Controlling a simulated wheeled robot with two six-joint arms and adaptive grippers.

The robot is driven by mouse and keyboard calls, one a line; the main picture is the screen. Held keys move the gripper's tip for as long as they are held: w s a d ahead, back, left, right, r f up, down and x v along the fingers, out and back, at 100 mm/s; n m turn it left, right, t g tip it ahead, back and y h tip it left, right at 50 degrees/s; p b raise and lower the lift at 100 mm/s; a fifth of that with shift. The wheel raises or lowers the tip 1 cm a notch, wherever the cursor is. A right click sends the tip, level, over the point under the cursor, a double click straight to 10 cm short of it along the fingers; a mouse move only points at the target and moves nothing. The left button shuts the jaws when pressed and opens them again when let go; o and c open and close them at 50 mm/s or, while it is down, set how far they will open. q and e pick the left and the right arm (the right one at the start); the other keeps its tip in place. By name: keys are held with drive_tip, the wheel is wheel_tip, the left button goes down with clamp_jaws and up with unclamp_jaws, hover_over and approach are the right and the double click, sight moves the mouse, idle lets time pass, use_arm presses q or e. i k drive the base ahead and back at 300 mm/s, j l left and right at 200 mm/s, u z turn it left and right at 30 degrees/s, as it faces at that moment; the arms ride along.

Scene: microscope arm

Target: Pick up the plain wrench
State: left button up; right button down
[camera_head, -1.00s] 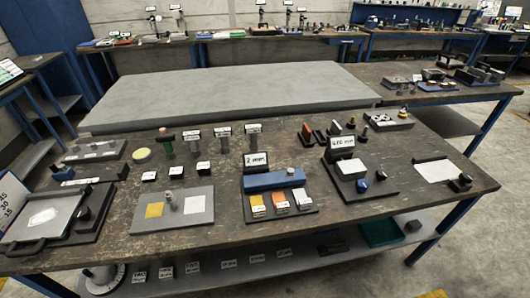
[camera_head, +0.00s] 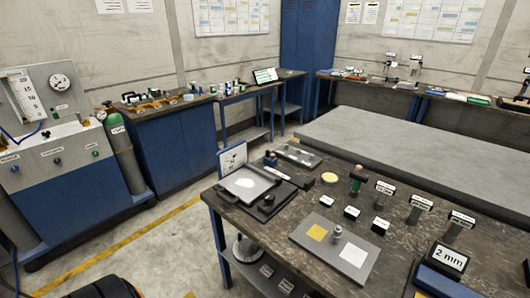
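I cannot make out a plain wrench in the head view; items on the far benches are too small to tell. The nearest workbench (camera_head: 270,228) holds trays, labelled blocks and small posts. Neither of my grippers shows in this view.
A blue cabinet bench (camera_head: 170,150) with small items on top stands at the left back. A gas panel (camera_head: 60,150) and a green cylinder (camera_head: 115,135) stand far left. A large grey slab (camera_head: 400,150) lies behind the near workbench. Open floor (camera_head: 150,235) lies left of the workbench.

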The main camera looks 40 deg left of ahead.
sight(359, 178)
drive_tip(key=u, duration=0.95)
drive_tip(key=i+j, duration=0.25)
drive_tip(key=i, duration=0.15)
drive_tip(key=i+j+z, duration=0.1)
drive_tip(key=i, duration=0.25)
drive_tip(key=j+z, duration=0.35)
drive_tip(key=j, duration=0.15)
drive_tip(key=j+z, duration=0.35)
drive_tip(key=j, duration=0.15)
drive_tip(key=j+z, duration=0.35)
drive_tip(key=j, duration=0.2)
